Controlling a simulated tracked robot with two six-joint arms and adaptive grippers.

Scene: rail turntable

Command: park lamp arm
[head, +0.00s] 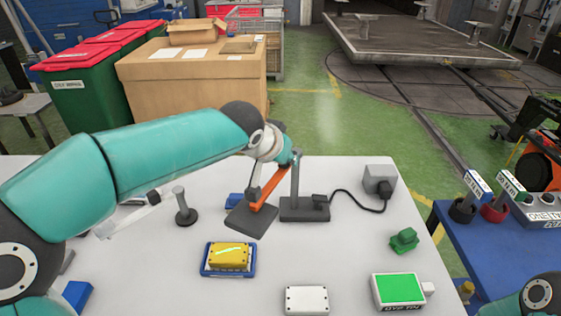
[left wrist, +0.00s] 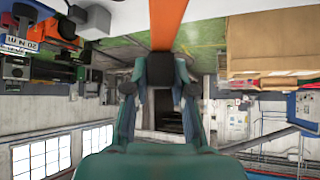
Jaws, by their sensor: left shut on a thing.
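The desk lamp has a dark grey base (head: 303,210), an upright grey post (head: 295,176), an orange arm (head: 262,194) and a flat dark head (head: 250,219). My left gripper (head: 266,178) reaches in from the left and is shut on the orange arm near the post. In the left wrist view the orange arm (left wrist: 168,22) runs up from between the fingers (left wrist: 166,82). A small grey post on a round foot (head: 184,206) stands on the white table, left of the lamp head and apart from it. My right gripper is out of view.
A black cable (head: 349,194) joins the lamp base to a grey box (head: 379,179). A yellow block in a blue tray (head: 228,259), a white box (head: 307,299), a green-topped box (head: 399,290) and a green part (head: 404,240) lie in front. A blue side table (head: 459,238) stands right.

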